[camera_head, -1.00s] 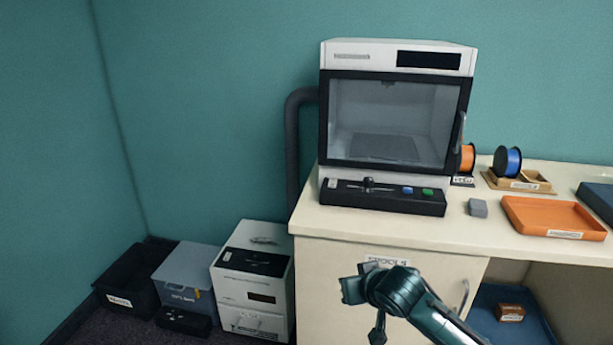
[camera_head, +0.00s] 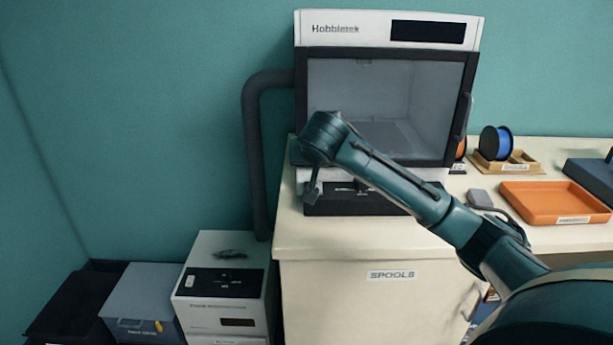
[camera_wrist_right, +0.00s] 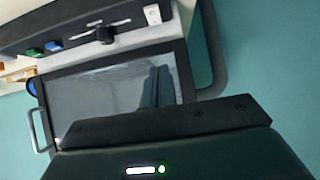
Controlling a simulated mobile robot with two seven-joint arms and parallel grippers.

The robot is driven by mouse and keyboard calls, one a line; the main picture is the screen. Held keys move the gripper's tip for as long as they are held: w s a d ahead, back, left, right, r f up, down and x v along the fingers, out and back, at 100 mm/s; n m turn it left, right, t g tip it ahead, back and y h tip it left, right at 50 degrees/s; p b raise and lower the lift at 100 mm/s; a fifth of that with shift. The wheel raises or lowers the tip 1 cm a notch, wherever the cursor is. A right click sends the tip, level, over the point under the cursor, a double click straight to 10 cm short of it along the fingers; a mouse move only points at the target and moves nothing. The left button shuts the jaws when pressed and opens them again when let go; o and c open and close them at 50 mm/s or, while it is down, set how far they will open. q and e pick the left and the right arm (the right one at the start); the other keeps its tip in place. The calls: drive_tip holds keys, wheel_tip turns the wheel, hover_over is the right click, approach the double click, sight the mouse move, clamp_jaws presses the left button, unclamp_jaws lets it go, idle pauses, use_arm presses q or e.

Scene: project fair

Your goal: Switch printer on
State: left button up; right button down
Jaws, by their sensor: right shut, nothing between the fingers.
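The printer (camera_head: 463,62) is a white and black cabinet with a large window, standing on the cream bench. Its top display (camera_head: 428,31) is dark. Its black control strip (camera_head: 368,203) is partly hidden behind my right arm. In the right wrist view the picture is turned over, and the strip carries a white switch (camera_wrist_right: 152,14), a black slider (camera_wrist_right: 104,35), a blue button (camera_wrist_right: 54,46) and a green button (camera_wrist_right: 34,53). My right gripper (camera_head: 311,196) is shut and empty, pointing down in front of the strip's left end. Contact cannot be told. My left gripper is out of view.
A dark duct pipe (camera_head: 254,150) runs left of the printer. An orange tray (camera_head: 548,204), a blue spool (camera_head: 496,142) and a small grey block (camera_head: 479,197) are on the bench to the right. A white box (camera_head: 222,261) and bins stand on the floor at left.

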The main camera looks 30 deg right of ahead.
drive_tip(key=shift+s, duration=0.15)
drive_tip(key=x, duration=0.9)
drive_tip(key=shift+w+d+f+p, duration=0.15)
drive_tip(key=shift+w+f+p, duration=0.05)
drive_tip(key=shift+w+p, duration=0.1)
drive_tip(key=f, duration=0.3)
drive_tip(key=shift+w+d+f, duration=0.15)
drive_tip(key=shift+w, duration=0.15)
drive_tip(key=shift+f, duration=0.45)
